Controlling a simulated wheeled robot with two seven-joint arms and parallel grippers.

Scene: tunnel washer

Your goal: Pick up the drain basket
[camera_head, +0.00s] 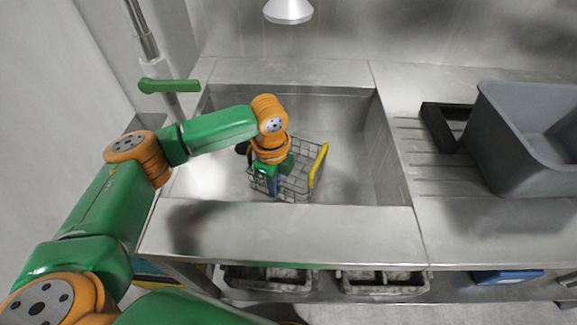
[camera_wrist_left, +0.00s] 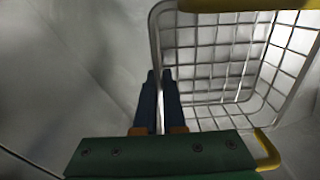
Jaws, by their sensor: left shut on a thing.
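The drain basket (camera_head: 297,180) is a wire basket with yellow handles, inside the steel sink (camera_head: 350,150). It also fills the upper right of the left wrist view (camera_wrist_left: 215,60), with one yellow handle at the top and another at the lower right. My left gripper (camera_head: 272,185) reaches down into the sink at the basket's left side. In the left wrist view its two dark fingers (camera_wrist_left: 163,88) are close together, shut on the basket's near wire wall. The grip point itself is partly hidden. My right gripper is not in view.
A grey tub (camera_head: 500,150) and a black bracket-like piece (camera_head: 440,128) stand on the ribbed drainboard at right. A spray head (camera_head: 288,10) hangs above the sink. A green lever (camera_head: 168,86) is on the pipe at left. Grey trays (camera_head: 268,285) sit below the counter.

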